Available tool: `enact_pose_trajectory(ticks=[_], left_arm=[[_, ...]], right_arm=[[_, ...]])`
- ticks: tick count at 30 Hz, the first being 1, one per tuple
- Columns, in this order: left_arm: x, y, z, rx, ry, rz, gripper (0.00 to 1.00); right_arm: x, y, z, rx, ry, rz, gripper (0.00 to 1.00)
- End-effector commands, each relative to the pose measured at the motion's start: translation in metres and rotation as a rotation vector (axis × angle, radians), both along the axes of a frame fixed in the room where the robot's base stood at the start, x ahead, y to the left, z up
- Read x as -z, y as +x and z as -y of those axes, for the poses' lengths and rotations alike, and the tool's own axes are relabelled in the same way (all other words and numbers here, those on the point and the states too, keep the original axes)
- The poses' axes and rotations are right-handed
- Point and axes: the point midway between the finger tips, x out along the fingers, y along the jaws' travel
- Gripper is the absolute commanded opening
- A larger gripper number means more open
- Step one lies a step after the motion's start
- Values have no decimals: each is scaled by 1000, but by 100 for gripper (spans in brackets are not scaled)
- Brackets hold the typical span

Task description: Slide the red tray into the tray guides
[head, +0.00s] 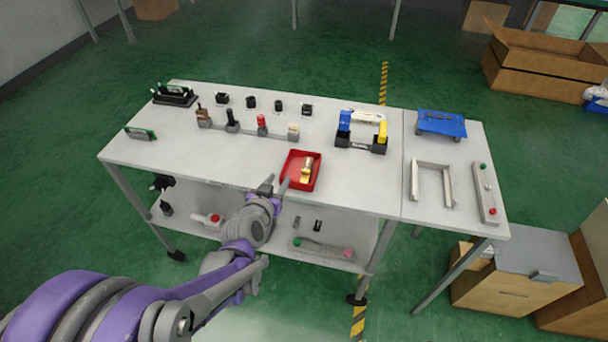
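The red tray (290,176) lies on the white table near its front edge, with a brass-coloured object (307,169) in it. The tray guides appear to be the pale U-shaped frame (416,183) on the right part of the table, its opening toward the front. My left gripper (275,184) is at the table's front edge, just left of the tray's front-left corner. Its fingers are apart with nothing visible between them. I cannot tell whether the right-hand finger touches the tray. My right gripper is out of view.
Right of the tray stands a dark holder with blue and yellow parts (361,137). A blue platform (441,123) and a pale bar with green and red buttons (485,192) are at the far right. A row of levers (247,128) stands behind. Tabletop between tray and frame is clear.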

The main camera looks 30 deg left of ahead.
Motion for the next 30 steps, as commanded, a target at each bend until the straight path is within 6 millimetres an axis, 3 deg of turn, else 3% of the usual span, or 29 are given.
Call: enact_pose_trajectory(ticks=[4, 12, 30], left_arm=[[3, 6, -5, -8, 3, 9, 40], [17, 43, -15, -9, 4, 8, 40], [40, 97, -32, -8, 3, 9, 40]], right_arm=[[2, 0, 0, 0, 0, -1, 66], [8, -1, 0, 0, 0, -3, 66], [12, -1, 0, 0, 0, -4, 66]])
